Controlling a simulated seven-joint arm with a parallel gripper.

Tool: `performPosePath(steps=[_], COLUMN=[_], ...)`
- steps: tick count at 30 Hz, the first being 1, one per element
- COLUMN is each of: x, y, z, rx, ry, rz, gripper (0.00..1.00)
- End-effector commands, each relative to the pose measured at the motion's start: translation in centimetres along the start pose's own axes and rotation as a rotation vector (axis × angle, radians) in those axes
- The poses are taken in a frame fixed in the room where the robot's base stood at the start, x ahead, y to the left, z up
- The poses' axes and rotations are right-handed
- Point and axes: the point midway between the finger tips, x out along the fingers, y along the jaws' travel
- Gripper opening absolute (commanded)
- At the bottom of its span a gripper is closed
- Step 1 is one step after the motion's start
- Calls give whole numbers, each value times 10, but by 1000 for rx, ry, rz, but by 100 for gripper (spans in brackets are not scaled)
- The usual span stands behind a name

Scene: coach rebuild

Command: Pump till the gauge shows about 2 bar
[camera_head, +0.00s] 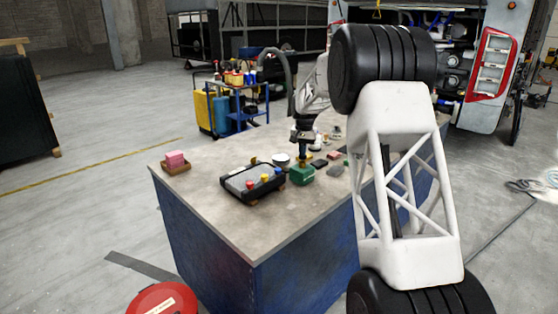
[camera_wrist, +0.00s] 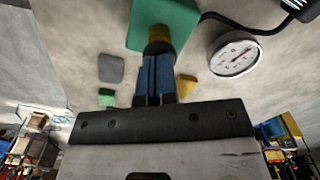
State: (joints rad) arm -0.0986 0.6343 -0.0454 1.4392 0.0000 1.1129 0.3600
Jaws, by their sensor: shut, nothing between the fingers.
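The green pump block (camera_head: 302,175) stands on the workbench, with a yellow and dark plunger on top. My gripper (camera_head: 303,153) points down right over the plunger. In the wrist view the shut fingers (camera_wrist: 157,62) end at the dark top of the plunger (camera_wrist: 158,38), above the green block (camera_wrist: 175,22). The fingertips look touching or nearly touching it; I cannot tell which. Nothing is held between them.
A black box with coloured knobs (camera_head: 253,183) sits left of the pump on the workbench (camera_head: 215,212). A pink block in a small tray (camera_head: 175,162) is at the left corner. Small grey, green and yellow pieces lie nearby. The bench's front left is clear.

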Motion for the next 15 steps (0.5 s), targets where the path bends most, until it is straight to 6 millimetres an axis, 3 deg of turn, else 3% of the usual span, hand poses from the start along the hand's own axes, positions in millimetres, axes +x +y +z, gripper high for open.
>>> performPosePath(steps=[15], x=[-2], y=[0], z=[0], rx=[0], ry=[-2], rz=[1], gripper=[0])
